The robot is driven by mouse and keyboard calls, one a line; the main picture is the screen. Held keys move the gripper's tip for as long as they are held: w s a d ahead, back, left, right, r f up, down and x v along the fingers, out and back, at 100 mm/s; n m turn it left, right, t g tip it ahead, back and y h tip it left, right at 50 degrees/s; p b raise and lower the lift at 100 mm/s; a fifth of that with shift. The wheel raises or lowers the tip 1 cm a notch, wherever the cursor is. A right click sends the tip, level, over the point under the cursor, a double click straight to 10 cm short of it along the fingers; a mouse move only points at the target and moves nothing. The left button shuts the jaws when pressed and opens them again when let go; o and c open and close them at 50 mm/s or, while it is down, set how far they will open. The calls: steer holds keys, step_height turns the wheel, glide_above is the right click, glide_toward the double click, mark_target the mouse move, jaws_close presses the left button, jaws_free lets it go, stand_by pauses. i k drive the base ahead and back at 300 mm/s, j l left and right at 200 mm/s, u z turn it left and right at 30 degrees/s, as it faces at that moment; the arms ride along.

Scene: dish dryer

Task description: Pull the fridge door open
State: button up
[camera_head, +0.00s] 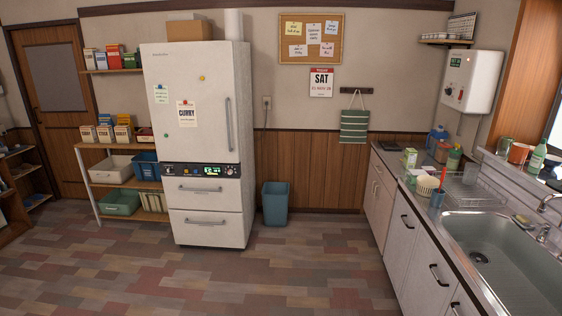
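The white fridge (196,145) stands against the back wall, left of the picture's middle. Its large upper door (190,105) looks shut and carries notes and small magnets. A long vertical grey handle (229,124) runs along the right side of that door. A dark control panel (201,170) with a green display sits below the door. Two drawers (206,207) with horizontal handles are under the panel, and both look shut. My gripper is not in view, and nothing touches the fridge handle.
Open floor (290,270) lies in front of the fridge. A teal bin (276,203) stands just right of it. Shelves with boxes and baskets (112,168) are close on its left. A counter with a sink (505,262) runs along the right side.

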mark_target(191, 86)
steer(key=i+j+u, duration=0.2)
steer(key=i+u, duration=0.15)
steer(key=i, duration=0.2)
steer(key=i+u, duration=0.35)
steer(key=i, duration=0.25)
steer(key=i+l+u, duration=0.1)
steer(key=i+u, duration=0.2)
steer(key=i, duration=0.3)
steer(key=i+l+u, duration=0.35)
steer(key=i, duration=0.2)
steer(key=i+j+z, duration=0.1)
steer(key=i, duration=0.4)
steer(key=i+j+z, duration=0.1)
steer(key=i+j, duration=0.2)
steer(key=i, duration=0.25)
steer(key=i+j+z, duration=0.1)
steer(key=i+j, duration=0.2)
steer(key=i, duration=0.2)
steer(key=i+j+z, duration=0.45)
steer(key=i+j, duration=0.15)
steer(key=i, duration=0.1)
